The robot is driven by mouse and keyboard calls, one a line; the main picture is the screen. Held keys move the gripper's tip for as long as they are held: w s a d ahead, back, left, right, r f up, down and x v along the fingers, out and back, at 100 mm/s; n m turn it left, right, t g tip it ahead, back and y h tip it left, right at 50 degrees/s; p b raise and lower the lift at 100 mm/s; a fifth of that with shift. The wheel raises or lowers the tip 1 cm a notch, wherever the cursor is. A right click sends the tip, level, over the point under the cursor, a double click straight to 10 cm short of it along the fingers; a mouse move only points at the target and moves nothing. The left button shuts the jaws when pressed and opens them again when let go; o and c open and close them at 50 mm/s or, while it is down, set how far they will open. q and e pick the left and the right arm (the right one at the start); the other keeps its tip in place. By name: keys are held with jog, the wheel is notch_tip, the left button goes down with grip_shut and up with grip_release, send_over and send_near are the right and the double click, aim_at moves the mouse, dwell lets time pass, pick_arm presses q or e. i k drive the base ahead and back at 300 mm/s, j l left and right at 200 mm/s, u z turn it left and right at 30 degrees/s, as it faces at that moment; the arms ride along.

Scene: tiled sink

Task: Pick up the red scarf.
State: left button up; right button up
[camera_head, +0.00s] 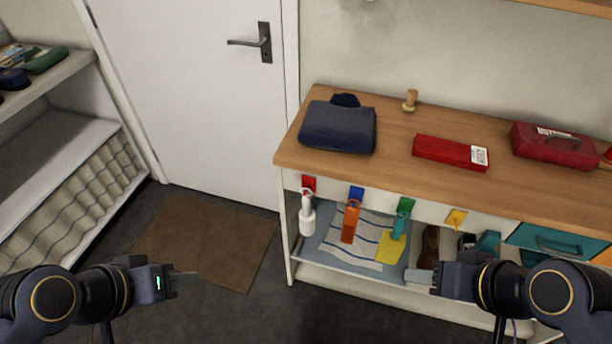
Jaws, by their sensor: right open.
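I cannot make out a clear red scarf. Red items lie on the wooden counter (390,135): a flat red block with a white label (448,152), a red case with a handle (553,146), and a red piece cut off at the right edge (608,154). My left gripper (190,277) is low at the left over the dark floor, apart from everything; its fingers overlap from here. My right gripper (420,276) is open and appears empty, in front of the lower shelf and well below the counter top.
A folded dark blue cloth-like item (338,127) and a small wooden-topped object (410,100) are on the counter. Tools hang below its front edge, including an orange one (350,222). A door (195,90), brown mat (205,240) and left shelves (60,145) surround open floor.

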aim_at(472, 158)
jog(key=i+j+z, duration=0.15)
jog(key=i+z, duration=0.3)
jog(key=i+j+z, duration=0.4)
jog(key=i+l, duration=0.05)
